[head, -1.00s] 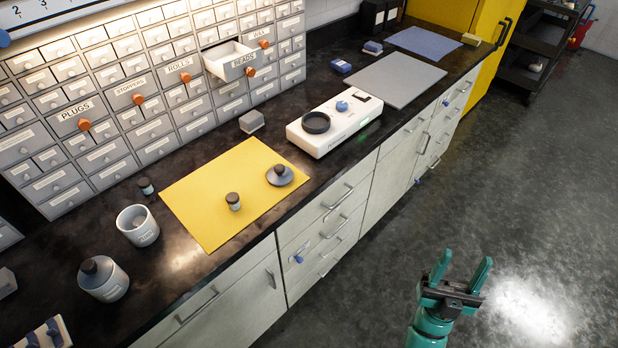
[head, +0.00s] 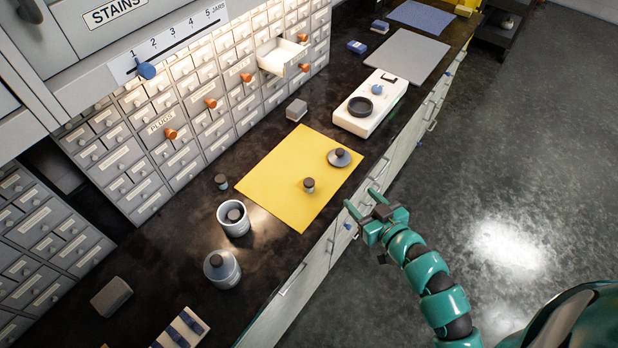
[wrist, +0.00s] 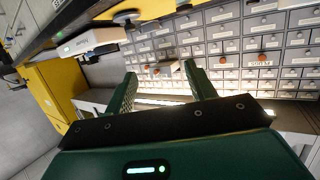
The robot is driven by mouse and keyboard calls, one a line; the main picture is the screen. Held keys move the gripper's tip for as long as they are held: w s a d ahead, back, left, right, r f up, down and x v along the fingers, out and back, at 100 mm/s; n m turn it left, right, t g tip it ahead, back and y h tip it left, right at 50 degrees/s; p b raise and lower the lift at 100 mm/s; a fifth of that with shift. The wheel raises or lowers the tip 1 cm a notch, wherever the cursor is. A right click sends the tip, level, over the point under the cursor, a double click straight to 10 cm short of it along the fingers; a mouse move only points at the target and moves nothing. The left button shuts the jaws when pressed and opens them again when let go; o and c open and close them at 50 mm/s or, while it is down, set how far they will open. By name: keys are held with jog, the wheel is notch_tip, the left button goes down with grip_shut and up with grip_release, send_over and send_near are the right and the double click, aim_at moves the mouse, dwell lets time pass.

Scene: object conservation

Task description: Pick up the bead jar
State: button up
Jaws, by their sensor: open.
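Several jars stand on the dark counter, and I cannot read which one is the bead jar. A small dark-lidded jar (head: 309,185) stands on the yellow mat (head: 285,175), near a grey knobbed piece (head: 340,158). Another small dark-lidded jar (head: 221,182) stands left of the mat. A white cup (head: 234,225) holds something dark-topped. A larger grey jar (head: 222,270) with a dark knob stands nearer. My gripper (head: 363,202) is open and empty, by the counter's front edge, right of the mat and apart from every jar. Its open fingers also show in the wrist view (wrist: 160,88).
A cabinet of small labelled drawers lines the back; one drawer (head: 283,57) is open. A white device (head: 370,103) with a black ring stands beyond the mat. A grey block (head: 296,110) sits behind the mat. The floor (head: 510,140) at right is clear.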

jog(key=s+a+f+n+g, duration=0.1)
jog(key=s+a+f+g, duration=0.1)
jog(key=a, duration=0.1)
jog(key=b, duration=0.9)
send_near(310, 183)
jog(key=shift+w+d+f+y, duration=0.3)
jog(key=shift+w+f, duration=0.05)
jog(key=shift+w, duration=0.2)
jog(key=shift+w+a+p, duration=0.2)
jog(key=shift+w+p, duration=0.1)
jog(key=shift+p, duration=0.25)
jog(key=shift+w+a+f, duration=0.3)
jog(key=shift+w+a, duration=0.05)
jog(key=shift+w, duration=0.2)
jog(key=shift+s+a+p+x, duration=0.1)
jog(key=shift+a+p+x, duration=0.05)
jog(key=shift+p+x, duration=0.65)
jog(key=shift+s+a+p+x, duration=0.15)
jog(key=shift+p+x, duration=0.35)
jog(key=shift+x, duration=1.45)
jog(key=c, duration=1)
